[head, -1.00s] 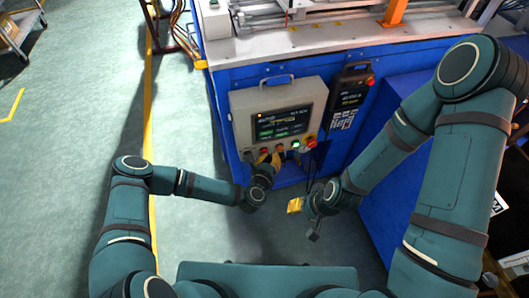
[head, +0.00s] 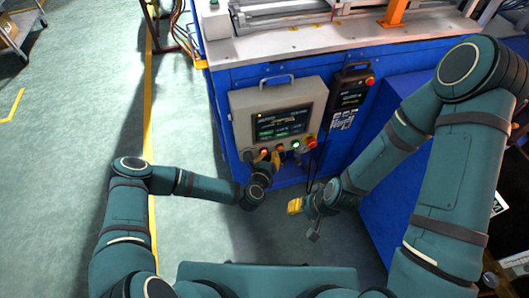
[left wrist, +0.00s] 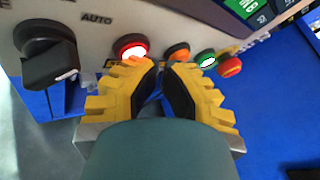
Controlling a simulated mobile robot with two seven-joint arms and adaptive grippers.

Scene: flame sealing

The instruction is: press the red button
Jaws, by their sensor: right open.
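The red button (left wrist: 132,47) glows on the control panel (head: 245,110), between a black selector knob (left wrist: 48,55) and an orange button (left wrist: 178,52). It also shows in the head view as a small lit red spot (head: 264,152). My left gripper (left wrist: 160,68) has its yellow fingertips just below the button row, between the red and orange buttons in the left wrist view. The tips are close together with a narrow gap and nothing visible between them. I cannot tell whether they touch the panel. My right gripper (head: 297,207) is open and empty, below and to the right.
A green button (left wrist: 206,58) and a red mushroom button (left wrist: 230,66) continue the row to the right. A black handheld pendant (head: 350,95) hangs beside the panel on the blue machine (head: 390,75). Green floor (head: 60,130) lies free to the left.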

